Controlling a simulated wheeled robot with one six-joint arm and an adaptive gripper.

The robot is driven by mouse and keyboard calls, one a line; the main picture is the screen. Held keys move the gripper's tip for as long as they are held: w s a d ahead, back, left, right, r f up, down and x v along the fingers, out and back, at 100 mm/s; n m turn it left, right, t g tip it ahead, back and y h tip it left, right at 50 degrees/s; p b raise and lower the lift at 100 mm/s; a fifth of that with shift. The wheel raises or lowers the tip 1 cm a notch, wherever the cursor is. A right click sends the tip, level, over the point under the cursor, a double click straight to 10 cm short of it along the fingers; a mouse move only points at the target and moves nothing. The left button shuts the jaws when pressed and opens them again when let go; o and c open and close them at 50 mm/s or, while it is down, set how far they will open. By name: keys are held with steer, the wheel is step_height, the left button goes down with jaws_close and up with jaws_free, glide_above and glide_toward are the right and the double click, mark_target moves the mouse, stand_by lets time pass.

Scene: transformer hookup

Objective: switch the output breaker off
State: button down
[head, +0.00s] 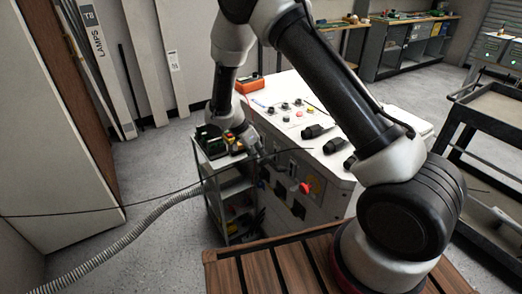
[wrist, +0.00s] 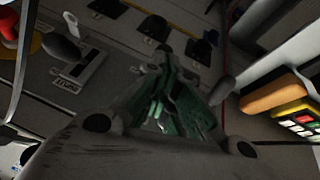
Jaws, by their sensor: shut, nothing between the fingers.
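The white transformer cabinet (head: 330,165) stands ahead of me, its front panel facing my arm. In the wrist view the grey panel (wrist: 115,60) carries a rounded grey lever (wrist: 62,48) beside a small label plate (wrist: 78,78); its lettering is too blurred to read, so I cannot tell surely that this is the output breaker. My gripper (wrist: 172,80) is shut and empty, its green-lined fingers close to the panel, right of the lever and apart from it. In the head view my gripper (head: 252,142) is at the cabinet's upper left front corner, partly blurred against it.
A red knob on yellow (wrist: 8,22) is at the panel's left; it also shows in the head view (head: 305,187). Several black sockets (wrist: 155,27) line the panel top. A small shelf cart (head: 232,190) bearing devices stands left of the cabinet. A dark cable crosses before it.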

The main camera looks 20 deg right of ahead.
steer(key=shift+a+f, duration=0.25)
steer(key=shift+f, duration=0.7)
steer(key=shift+a, duration=0.1)
